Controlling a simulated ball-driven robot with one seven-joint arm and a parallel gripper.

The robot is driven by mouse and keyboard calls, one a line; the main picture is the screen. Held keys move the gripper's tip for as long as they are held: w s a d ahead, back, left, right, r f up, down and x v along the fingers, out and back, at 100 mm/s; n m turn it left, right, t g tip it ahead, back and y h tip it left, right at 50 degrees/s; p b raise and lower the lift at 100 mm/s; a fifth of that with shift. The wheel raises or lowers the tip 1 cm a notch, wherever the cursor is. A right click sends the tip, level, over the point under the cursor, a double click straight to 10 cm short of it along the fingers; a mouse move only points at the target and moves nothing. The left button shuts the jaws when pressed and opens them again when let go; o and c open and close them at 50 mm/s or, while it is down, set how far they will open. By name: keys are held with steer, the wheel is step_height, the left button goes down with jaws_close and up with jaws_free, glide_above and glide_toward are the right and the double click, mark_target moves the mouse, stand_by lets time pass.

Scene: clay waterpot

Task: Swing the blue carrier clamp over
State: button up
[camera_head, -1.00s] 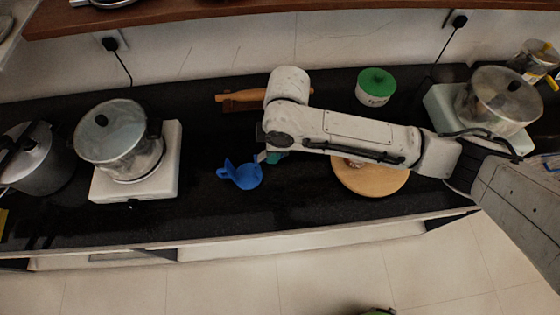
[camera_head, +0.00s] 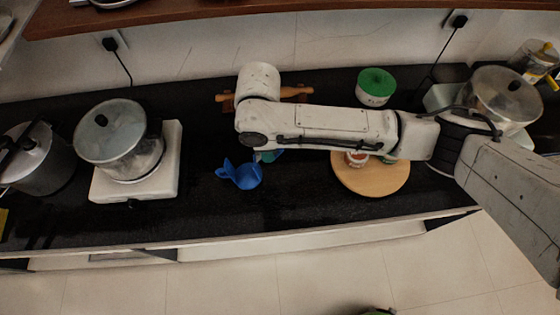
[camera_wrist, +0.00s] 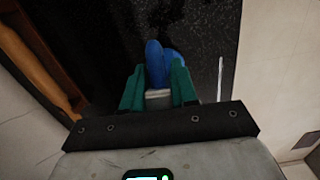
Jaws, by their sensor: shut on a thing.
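The blue carrier clamp (camera_head: 243,178) lies on the dark counter, with one blue part raised at its left side. It also shows in the wrist view (camera_wrist: 155,50), at the tips of my gripper. My gripper (camera_wrist: 158,82) has green fingers, shut on a blue part of the clamp between them. In the head view only a bit of teal finger (camera_head: 270,156) shows at the clamp's right; my arm hides the rest of the gripper.
A white hob with a lidded pot (camera_head: 120,140) stands to the left. A round wooden board (camera_head: 372,182) with small items on it is to the right. A green-lidded pot (camera_head: 376,86) and a rolling pin (camera_head: 297,91) are behind. The counter in front of the clamp is clear.

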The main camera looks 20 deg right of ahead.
steer(key=shift+w+a+r+h, duration=0.2)
steer(key=shift+a+h, duration=0.15)
steer(key=shift+h, duration=0.15)
steer(key=shift+a, duration=0.1)
steer(key=shift+w+a+r+g+h, duration=0.15)
steer(key=shift+a+g+h, duration=0.25)
steer(key=shift+h, duration=0.2)
steer(key=shift+a, duration=0.1)
steer(key=shift+w+a+r+g+h, duration=0.2)
steer(key=shift+a+g+h, duration=0.15)
steer(key=shift+h, duration=0.45)
steer(key=shift+w+a+h, duration=0.15)
steer(key=shift+a+h, duration=0.4)
steer(key=shift+h, duration=0.05)
steer(key=shift+g, duration=0.25)
